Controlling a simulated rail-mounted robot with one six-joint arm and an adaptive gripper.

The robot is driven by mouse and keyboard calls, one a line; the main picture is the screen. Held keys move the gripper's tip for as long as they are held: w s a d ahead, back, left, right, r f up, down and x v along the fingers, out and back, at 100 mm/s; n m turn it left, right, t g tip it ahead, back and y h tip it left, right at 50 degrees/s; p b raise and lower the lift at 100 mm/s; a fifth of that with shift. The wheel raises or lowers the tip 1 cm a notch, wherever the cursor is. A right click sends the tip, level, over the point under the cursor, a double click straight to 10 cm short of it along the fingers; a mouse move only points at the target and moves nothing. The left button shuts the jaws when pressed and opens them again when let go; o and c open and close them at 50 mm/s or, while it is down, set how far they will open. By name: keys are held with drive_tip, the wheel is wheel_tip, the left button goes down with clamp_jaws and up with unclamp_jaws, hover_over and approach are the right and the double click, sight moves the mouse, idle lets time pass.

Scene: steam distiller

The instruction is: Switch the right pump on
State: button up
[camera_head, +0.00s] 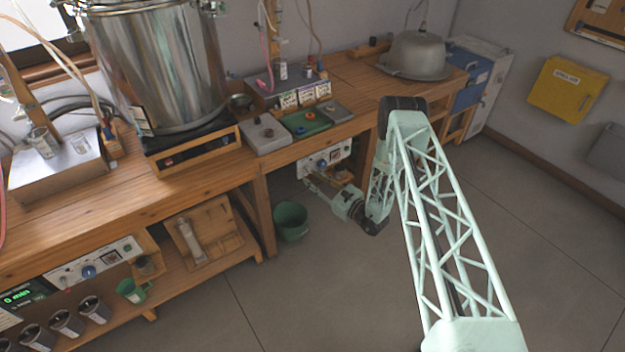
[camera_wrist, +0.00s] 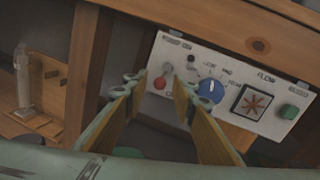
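The right pump's white control panel (camera_wrist: 236,92) sits under the bench top, tilted in the wrist view. My gripper (camera_head: 309,185) is small in the head view.
A wooden bench leg (camera_wrist: 90,65) stands close left of the gripper, and the bench top edge (camera_wrist: 240,30) runs above. A green bucket (camera_head: 291,222) stands on the floor below. A second pump panel (camera_head: 92,270) is at the lower left. The floor at right is clear.

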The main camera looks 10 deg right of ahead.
drive_tip(key=shift+c, duration=0.2)
drive_tip(key=c, duration=0.8)
drive_tip(key=shift+r+p, duration=0.25)
drive_tip(key=shift+p, duration=0.1)
drive_tip(key=shift+w+r+m+g+h+p, duration=0.1)
drive_tip(key=shift+r+m+g+h+p, duration=0.15)
drive_tip(key=shift+r+g+h+p, duration=0.7)
drive_tip(key=shift+s+r+m+g+h+p, duration=0.15)
drive_tip(key=shift+r+g+h+p, duration=0.3)
drive_tip(key=shift+g+p, duration=1)
drive_tip(key=shift+w+r+m+g+h+p, duration=0.25)
drive_tip(key=shift+r+g+h+p, duration=0.45)
drive_tip(key=shift+g, duration=0.8)
drive_tip(key=shift+s+f+p, duration=0.1)
drive_tip(key=shift+p, duration=0.2)
drive_tip(key=shift+w+a+r+m+g+h+p, duration=0.15)
drive_tip(key=shift+r+g+h+p, duration=0.15)
drive_tip(key=shift+g+p, duration=0.55)
drive_tip(key=shift+w+r+m+g+h+p, duration=0.15)
drive_tip(key=shift+g+h+p, duration=0.3)
drive_tip(key=shift+p, duration=0.7)
